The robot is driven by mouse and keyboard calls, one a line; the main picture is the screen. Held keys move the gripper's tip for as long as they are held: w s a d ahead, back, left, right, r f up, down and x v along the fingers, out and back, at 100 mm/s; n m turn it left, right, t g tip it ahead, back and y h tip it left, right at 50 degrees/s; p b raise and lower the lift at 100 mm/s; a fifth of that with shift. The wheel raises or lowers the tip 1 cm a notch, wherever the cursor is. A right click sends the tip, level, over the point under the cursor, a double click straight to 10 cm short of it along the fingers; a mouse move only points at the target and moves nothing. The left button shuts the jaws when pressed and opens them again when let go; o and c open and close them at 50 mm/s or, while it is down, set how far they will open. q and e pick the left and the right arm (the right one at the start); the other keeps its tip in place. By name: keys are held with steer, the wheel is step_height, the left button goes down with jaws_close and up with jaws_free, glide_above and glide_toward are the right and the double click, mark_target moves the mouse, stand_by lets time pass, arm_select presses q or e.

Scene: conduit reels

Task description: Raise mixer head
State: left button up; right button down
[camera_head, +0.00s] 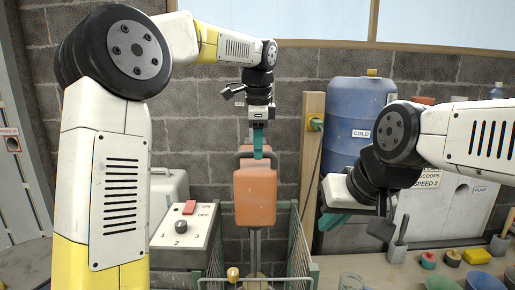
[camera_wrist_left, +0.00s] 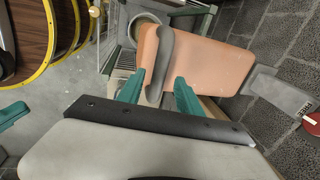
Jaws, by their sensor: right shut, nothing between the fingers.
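The mixer head (camera_head: 255,197) is an orange block on a grey upright post, standing in a green-framed cage. A grey bar handle runs across its top; the handle (camera_wrist_left: 165,55) also shows in the left wrist view, in front of the orange head (camera_wrist_left: 205,62). My left gripper (camera_head: 258,143) reaches down from above to the handle. In the left wrist view its teal fingers (camera_wrist_left: 160,92) stand apart, one on each side of the handle, with gaps showing. My right gripper (camera_head: 333,221) is shut and empty, right of the mixer, above the bench.
A control box (camera_head: 184,229) with a red switch and a knob stands left of the mixer. A wooden post (camera_head: 312,150) and a blue barrel (camera_head: 352,115) stand to the right.

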arm_select(q)
steer(key=shift+f, duration=0.15)
steer(key=v, duration=0.7)
steer(key=shift+r, duration=0.45)
steer(key=s+a+f+n+t, duration=0.1)
steer(key=s+a+f+n, duration=0.4)
steer(key=s, duration=0.3)
steer(key=s+a+f+n+t+h, duration=0.1)
steer(key=s+a+f+n, duration=0.3)
steer(key=s, duration=0.4)
steer(key=s+a+f+n+t+h, duration=0.1)
steer(key=s+a+f+n, duration=0.4)
steer(key=s+n, duration=0.3)
steer(key=shift+s+a+f+t, duration=0.3)
steer(key=shift+a+t, duration=0.1)
steer(key=shift+a, duration=0.1)
